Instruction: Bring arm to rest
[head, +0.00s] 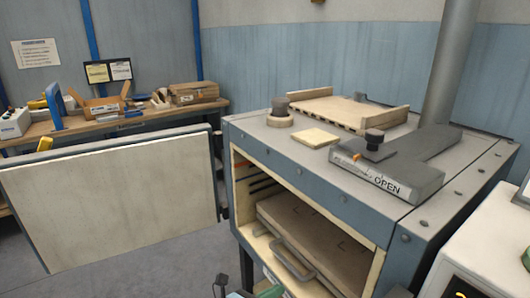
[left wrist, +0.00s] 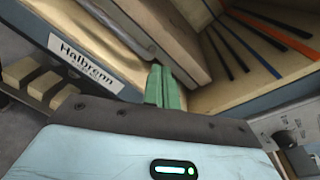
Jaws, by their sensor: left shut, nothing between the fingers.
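My left gripper (left wrist: 165,88) is shut and empty in the left wrist view, its green fingers together in front of the dryer opening. In the head view only small green and dark parts of it (head: 268,292) show at the bottom edge. The plate dryer (head: 408,240) stands at centre right with its front open. Its thick pale door (head: 110,200) is swung out to the left. Inside lies a wooden tray (head: 315,245) with a metal handle, which also shows near the fingers in the left wrist view (left wrist: 115,25). I cannot tell whether the fingers touch anything. My right gripper is not in view.
On the dryer top lie a slatted wooden rack (head: 345,112), a yellow pad (head: 315,138) and a grey lever block marked OPEN (head: 400,170). A pipe (head: 450,60) rises behind. A cluttered workbench (head: 140,120) stands at the back left. Grey floor shows below the door.

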